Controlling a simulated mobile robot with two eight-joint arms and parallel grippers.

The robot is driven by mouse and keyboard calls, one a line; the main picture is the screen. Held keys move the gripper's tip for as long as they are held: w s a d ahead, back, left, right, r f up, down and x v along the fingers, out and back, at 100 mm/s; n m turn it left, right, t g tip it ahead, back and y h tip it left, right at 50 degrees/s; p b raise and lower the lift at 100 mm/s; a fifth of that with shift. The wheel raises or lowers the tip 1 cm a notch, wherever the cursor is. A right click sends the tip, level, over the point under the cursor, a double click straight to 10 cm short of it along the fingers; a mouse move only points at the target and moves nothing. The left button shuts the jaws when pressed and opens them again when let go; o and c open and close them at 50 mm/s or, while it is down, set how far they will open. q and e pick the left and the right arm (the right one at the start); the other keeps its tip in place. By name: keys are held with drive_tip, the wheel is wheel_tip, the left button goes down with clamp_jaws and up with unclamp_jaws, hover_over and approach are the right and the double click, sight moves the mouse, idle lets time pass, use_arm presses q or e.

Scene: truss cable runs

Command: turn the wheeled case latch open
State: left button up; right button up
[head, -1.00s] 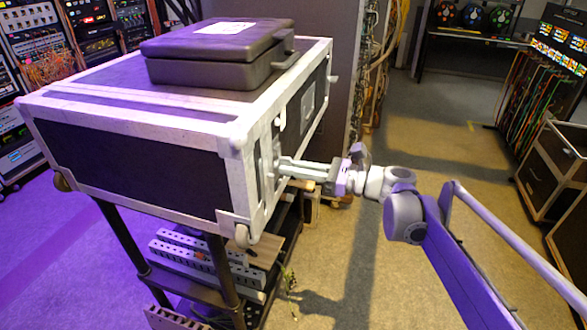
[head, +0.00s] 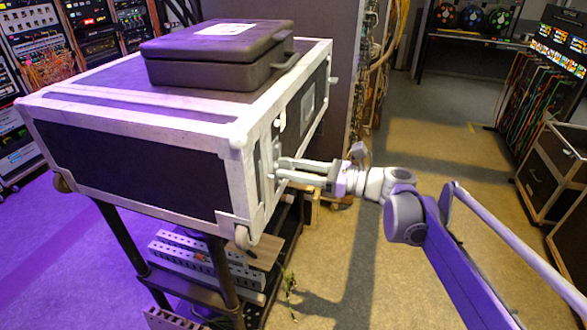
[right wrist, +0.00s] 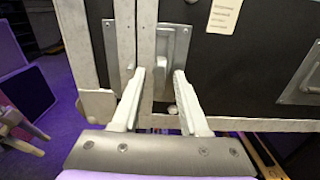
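The wheeled case (head: 130,160) is a black case with pale metal edging and corner castors, lying on a rack. Its latch (right wrist: 172,46) is a silver plate with a raised grip, on the case's end face beside the metal edge strip. In the head view the latch is small and partly hidden by the fingers. My right gripper (head: 279,168) reaches it from the right. In the right wrist view the two fingers (right wrist: 159,72) stand apart, their tips on either side of the latch's lower part; contact is unclear.
A smaller dark case (head: 215,55) lies on top of the wheeled case. A second silver fitting (right wrist: 300,80) sits farther along the end face. Rack shelves (head: 190,285) are below. Floor between is clear.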

drive_tip(key=v, duration=1)
drive_tip(key=shift+s+d+b, duration=0.15)
drive_tip(key=shift+d+b, duration=0.25)
drive_tip(key=shift+b, duration=0.05)
drive_tip(key=s+a+f+n+g+h+p, duration=0.25)
drive_tip(key=s+f+n+h, duration=0.55)
drive_tip(key=s+f, duration=0.45)
drive_tip(key=s+d+f+n+t+h, duration=0.2)
drive_tip(key=s+d+f+n+h, duration=0.7)
drive_tip(key=s+f+n, duration=0.2)
drive_tip(key=s+n, duration=0.2)
drive_tip(key=shift+d+f+n, duration=0.25)
drive_tip(key=shift+n, duration=0.15)
